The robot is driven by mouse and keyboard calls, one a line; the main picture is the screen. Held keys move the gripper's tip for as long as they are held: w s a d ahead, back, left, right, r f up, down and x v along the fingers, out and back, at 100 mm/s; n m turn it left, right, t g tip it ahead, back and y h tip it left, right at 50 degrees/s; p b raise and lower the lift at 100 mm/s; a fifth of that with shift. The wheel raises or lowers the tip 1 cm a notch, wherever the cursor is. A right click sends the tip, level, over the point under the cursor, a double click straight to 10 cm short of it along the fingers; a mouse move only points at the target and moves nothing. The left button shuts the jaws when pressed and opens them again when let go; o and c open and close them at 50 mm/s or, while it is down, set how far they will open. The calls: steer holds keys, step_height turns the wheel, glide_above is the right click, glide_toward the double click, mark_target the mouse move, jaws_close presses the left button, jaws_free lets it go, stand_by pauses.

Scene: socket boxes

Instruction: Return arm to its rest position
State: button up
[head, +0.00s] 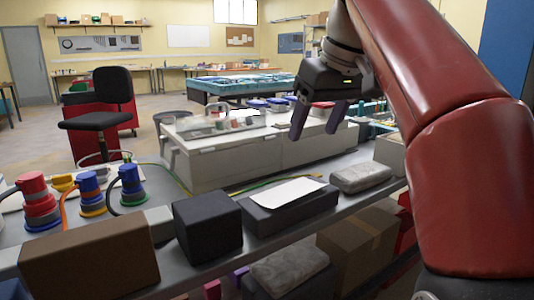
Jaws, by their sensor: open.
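My gripper (318,117) hangs in the upper middle of the head view, above the far part of the workbench. Its two dark fingers point down and stand apart, with nothing between them. It is in front of the white box units and touches nothing that I can see. My red arm fills the right side of the view and hides what is behind it.
The bench (290,225) carries a brown box (90,260), a black box (208,228), a dark flat box (290,208) with white paper and a grey wrapped packet (360,178). Red (38,200) and blue (90,193) sockets stand at left. A chair (112,100) is behind.

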steer(key=s+d+f+m+h, duration=0.1)
steer(key=s+d+f+m, duration=0.1)
steer(key=s+f, duration=0.4)
steer(key=s+d+f+m+t, duration=0.1)
steer(key=s+f, duration=0.5)
steer(key=f, duration=0.9)
steer(key=s+d+f+m+h, duration=0.1)
steer(key=s+d+f+m, duration=0.2)
steer(key=s+f, duration=0.3)
step_height(320, 180, down, 4)
steer(key=shift+d+f+t+h, duration=0.15)
steer(key=shift+d+t+h, duration=0.2)
steer(key=shift+d, duration=0.2)
steer(key=shift+s, duration=0.1)
